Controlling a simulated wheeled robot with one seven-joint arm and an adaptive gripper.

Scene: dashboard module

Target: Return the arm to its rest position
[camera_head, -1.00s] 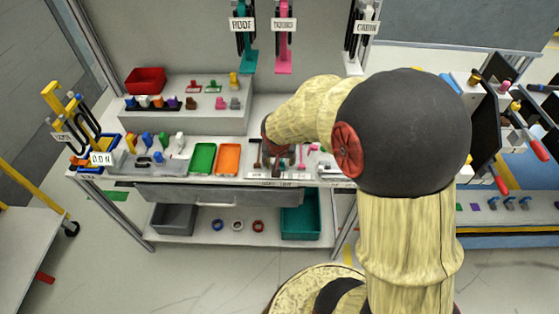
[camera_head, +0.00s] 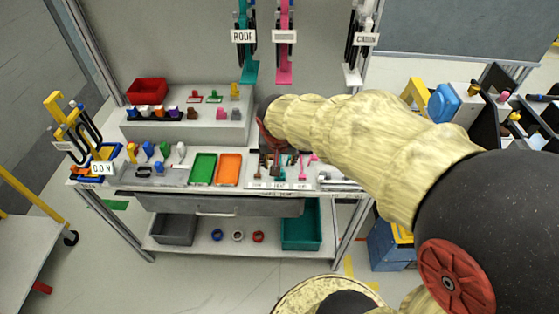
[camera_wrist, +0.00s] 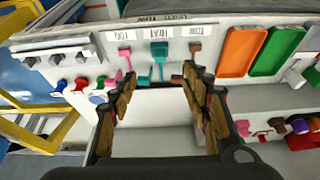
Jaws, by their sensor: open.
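My arm reaches in from the right in the head view, over the workbench (camera_head: 120,187). My gripper (camera_wrist: 157,78) is open and empty in the wrist view. Beyond the fingertips lie a pink tool (camera_wrist: 125,58), a teal tool (camera_wrist: 159,60) and a brown tool (camera_wrist: 195,48) in a labelled holder. The gripper appears apart from them. In the head view the wrist hides much of the gripper, above the middle of the bench.
A green tray (camera_head: 202,168) and an orange tray (camera_head: 229,169) lie left of the tool holder. A red bin (camera_head: 147,85) stands on the raised shelf. Labelled tools hang at the back, with a teal one (camera_head: 250,72) near my wrist. Floor shows in front.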

